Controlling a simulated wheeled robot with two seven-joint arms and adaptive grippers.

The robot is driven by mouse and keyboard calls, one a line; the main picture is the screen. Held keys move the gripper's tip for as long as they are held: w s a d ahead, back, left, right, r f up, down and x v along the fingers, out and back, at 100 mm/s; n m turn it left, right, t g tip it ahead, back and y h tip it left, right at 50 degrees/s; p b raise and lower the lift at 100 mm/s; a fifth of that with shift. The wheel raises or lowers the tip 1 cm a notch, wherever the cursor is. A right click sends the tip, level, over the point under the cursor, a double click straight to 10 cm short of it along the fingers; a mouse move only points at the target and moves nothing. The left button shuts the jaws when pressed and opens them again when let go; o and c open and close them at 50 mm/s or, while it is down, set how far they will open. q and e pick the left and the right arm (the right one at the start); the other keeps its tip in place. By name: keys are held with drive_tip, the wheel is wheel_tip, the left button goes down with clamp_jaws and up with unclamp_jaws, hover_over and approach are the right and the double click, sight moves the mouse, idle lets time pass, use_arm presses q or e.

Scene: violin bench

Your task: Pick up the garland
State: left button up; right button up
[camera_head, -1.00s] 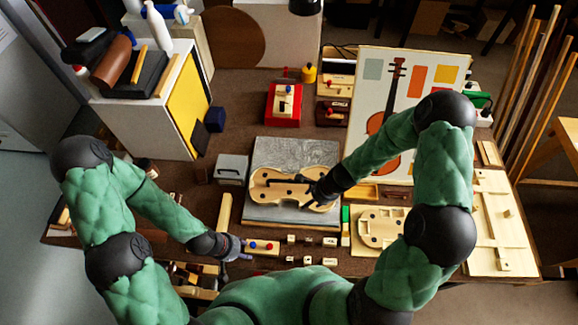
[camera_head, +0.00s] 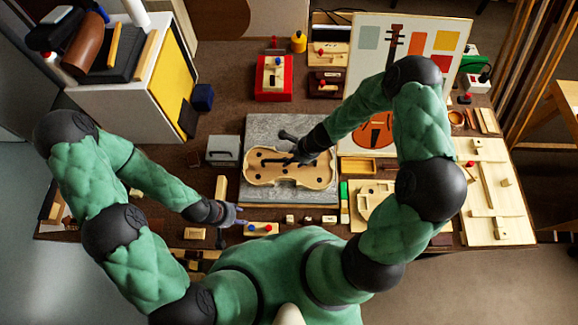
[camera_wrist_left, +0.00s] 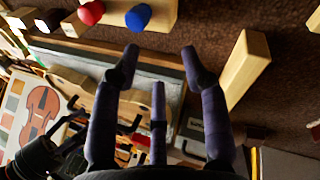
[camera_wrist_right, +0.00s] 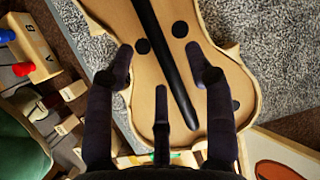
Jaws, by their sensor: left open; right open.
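The garland, a pale violin-shaped wooden piece (camera_head: 262,177), lies flat on a grey slab (camera_head: 328,120) in the middle of the bench. It has dark round spots and a dark bar along it. My right gripper (camera_head: 296,156) is open over the garland's right half. In the right wrist view its spread fingers (camera_wrist_right: 166,72) point at the garland (camera_wrist_right: 222,58); I cannot tell whether they touch it. My left gripper (camera_head: 238,214) is open and empty, low over the bench's front, left of the garland. The left wrist view shows its spread fingers (camera_wrist_left: 160,62).
A wooden block (camera_head: 220,188) stands beside my left gripper, near a strip with red and blue knobs (camera_head: 262,229). A grey box (camera_head: 223,150) is left of the slab. A violin picture board (camera_head: 352,60) stands behind my right arm. Small blocks line the front.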

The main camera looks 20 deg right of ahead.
drive_tip(key=x, duration=0.3)
drive_tip(key=shift+w+a+f+b, duration=0.1)
drive_tip(key=shift+a+f+b, duration=0.1)
drive_tip(key=shift+b, duration=0.2)
clamp_jaws()
